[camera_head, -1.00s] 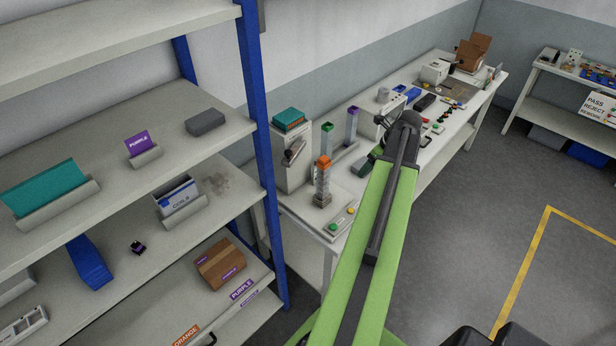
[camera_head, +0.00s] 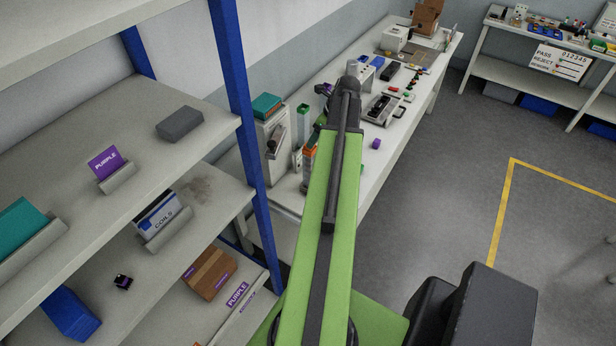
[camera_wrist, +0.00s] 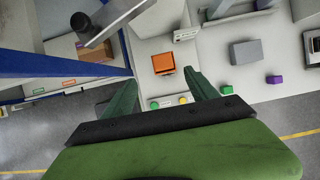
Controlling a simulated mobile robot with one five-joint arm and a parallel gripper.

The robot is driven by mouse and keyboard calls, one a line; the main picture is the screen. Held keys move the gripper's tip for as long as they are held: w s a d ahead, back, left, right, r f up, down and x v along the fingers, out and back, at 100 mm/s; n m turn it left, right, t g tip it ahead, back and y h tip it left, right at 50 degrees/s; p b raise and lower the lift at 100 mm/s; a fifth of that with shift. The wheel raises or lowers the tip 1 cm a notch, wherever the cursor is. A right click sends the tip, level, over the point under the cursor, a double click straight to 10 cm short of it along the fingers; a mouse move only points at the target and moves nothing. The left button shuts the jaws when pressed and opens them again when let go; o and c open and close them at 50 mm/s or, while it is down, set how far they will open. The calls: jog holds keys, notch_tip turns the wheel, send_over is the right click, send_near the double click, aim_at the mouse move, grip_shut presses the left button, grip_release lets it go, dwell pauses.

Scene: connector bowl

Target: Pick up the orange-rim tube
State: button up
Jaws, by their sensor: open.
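The orange-rim tube (camera_head: 309,152) stands upright near the front end of the long white workbench, partly hidden behind my arm in the head view. In the wrist view its square orange top (camera_wrist: 163,63) is seen from above, just beyond and between my fingertips. My gripper (camera_wrist: 160,80) is open, with two dark green fingers spread apart and nothing between them. The fingers look apart from the tube; their height against it is hard to tell. In the head view my arm hides the gripper.
A green-rim tube (camera_head: 303,114) stands behind the orange one. A grey dispenser with a teal block on top (camera_head: 267,105) stands to the left. Green (camera_wrist: 155,105) and yellow buttons (camera_wrist: 183,100) sit near the fingers. A blue-post shelf (camera_head: 245,120) is close on the left.

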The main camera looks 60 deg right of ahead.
aim_at(307, 155)
jog(key=b+x, duration=0.6)
jog(key=x, duration=0.2)
jog(key=shift+s+d+f, duration=0.1)
jog(key=shift+f, duration=0.2)
jog(key=shift+f+b, duration=0.15)
jog(key=shift+b, duration=0.2)
jog(key=b+x, duration=0.4)
jog(key=x, duration=0.1)
jog(key=shift+w+d+b, duration=0.2)
jog(key=shift+d+b, duration=0.15)
grip_shut()
